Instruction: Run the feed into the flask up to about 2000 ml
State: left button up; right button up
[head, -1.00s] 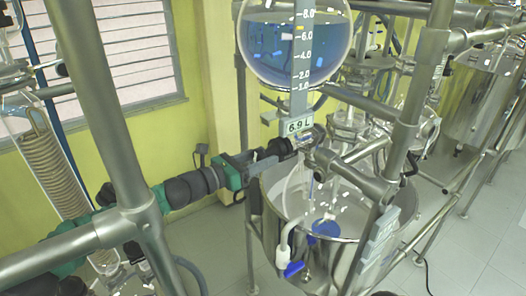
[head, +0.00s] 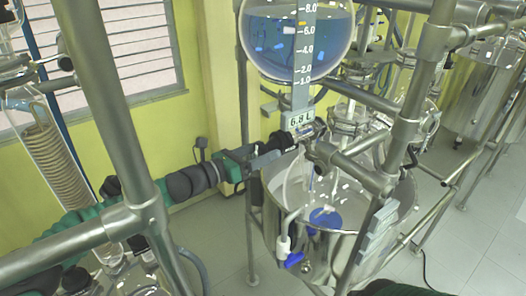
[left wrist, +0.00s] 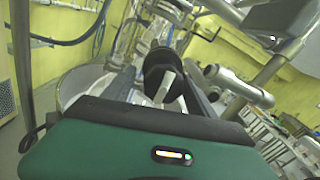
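The round glass feed vessel (head: 297,72) at the top of the head view holds blue liquid. My left gripper (head: 284,144) is at the black valve knob (head: 280,141) beneath the vessel. In the left wrist view the knob (left wrist: 162,69), with a pale piece in front, lies between the left gripper's two fingers (left wrist: 162,84), which look closed on it. My right gripper is not in view.
A wide steel-rimmed vessel (head: 274,222) with tubes and a blue-handled valve (head: 293,260) stands below. Steel frame pipes (head: 108,110) cross in front of my left arm. A glass coil condenser (head: 47,150) stands at the left. Bare tiled floor (head: 465,245) shows at right.

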pick_arm(q)
jog(key=shift+a+r, duration=0.1)
jog(key=shift+a, duration=0.05)
jog(key=b+v, duration=0.1)
jog(key=v, duration=0.2)
jog(key=b+v, duration=0.1)
jog(key=v, duration=0.1)
jog(key=shift+s+a+f+b, duration=0.2)
jog(key=shift+a+f+b, duration=0.1)
jog(key=shift+f+b, duration=0.05)
jog(key=b, duration=0.2)
send_near(256, 155)
jog(key=v, duration=0.5)
jog(key=shift+s+a+r, duration=0.1)
jog(key=shift+a+r, duration=0.1)
jog(key=shift+r, duration=0.15)
jog(key=shift+d, duration=0.15)
dwell(5.5)
